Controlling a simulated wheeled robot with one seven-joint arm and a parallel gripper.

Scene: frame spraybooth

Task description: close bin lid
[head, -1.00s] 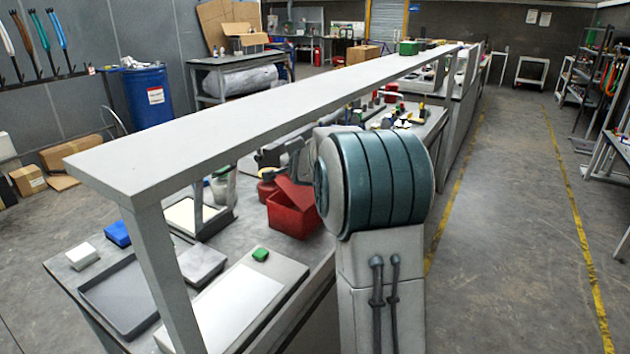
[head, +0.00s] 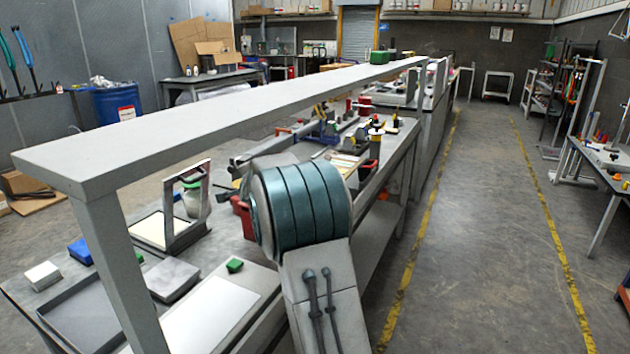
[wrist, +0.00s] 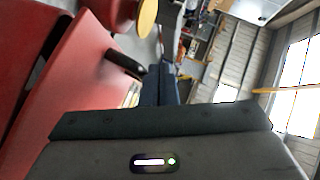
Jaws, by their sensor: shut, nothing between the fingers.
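The red bin (head: 243,214) stands on the bench in the head view. Only a strip of it shows left of my arm; the rest, including its lid, is hidden behind the arm. In the wrist view large red surfaces (wrist: 88,85), which look like the bin, fill the left side close to the camera. I cannot tell lid from body there. My gripper (wrist: 158,72) is shut and empty, its fingers to the right of the red surface. I cannot tell whether they touch it. In the head view the gripper is hidden behind my arm.
A long grey shelf (head: 230,108) on posts runs above the bench. A grey tray (head: 95,312), a white sheet (head: 210,315), a green block (head: 235,265) and an upright frame (head: 204,200) are on the bench. The floor aisle (head: 480,240) at right is clear.

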